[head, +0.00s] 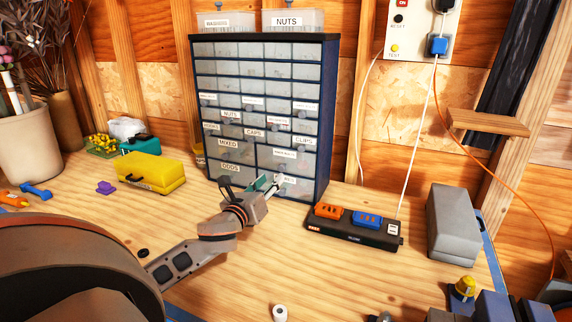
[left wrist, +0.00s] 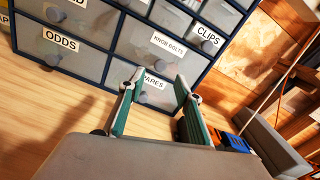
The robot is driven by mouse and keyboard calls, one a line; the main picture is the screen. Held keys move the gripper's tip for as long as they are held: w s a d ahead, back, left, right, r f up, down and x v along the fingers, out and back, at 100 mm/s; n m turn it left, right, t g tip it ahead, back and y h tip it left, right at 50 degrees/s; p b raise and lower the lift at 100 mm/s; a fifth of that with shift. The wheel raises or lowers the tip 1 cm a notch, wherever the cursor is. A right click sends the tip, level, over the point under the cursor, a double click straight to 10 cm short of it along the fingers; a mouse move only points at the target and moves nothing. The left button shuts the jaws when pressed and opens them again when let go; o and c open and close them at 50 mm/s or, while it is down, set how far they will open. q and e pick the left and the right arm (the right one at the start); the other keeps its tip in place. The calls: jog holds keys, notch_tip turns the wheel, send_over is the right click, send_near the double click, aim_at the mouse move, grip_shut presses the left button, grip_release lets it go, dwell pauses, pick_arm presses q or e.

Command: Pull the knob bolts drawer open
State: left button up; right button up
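The knob bolts drawer (left wrist: 150,51) is in the lower right part of a blue cabinet (left wrist: 101,39) and looks shut. Its white label reads KNOB BOLTS in the left wrist view. In the head view the drawer (head: 286,161) is in the second row from the bottom. My left gripper (head: 250,184) is open and empty in front of the cabinet's lower drawers. In the left wrist view the gripper (left wrist: 160,76) has its two green-padded fingers apart, with the knob (left wrist: 143,97) of the spares drawer below seen between them. My right gripper does not show.
A yellow case (head: 150,172) lies left of the cabinet. A black power strip (head: 352,229) with orange and blue plugs lies to the right, and a grey box (head: 453,222) stands farther right. The bench (head: 220,288) in front is mostly clear.

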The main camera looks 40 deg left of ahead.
aim_at(281, 168)
pick_arm(q)
jog(key=shift+p+x, duration=0.35)
jog(key=shift+x, duration=3.4)
grip_shut()
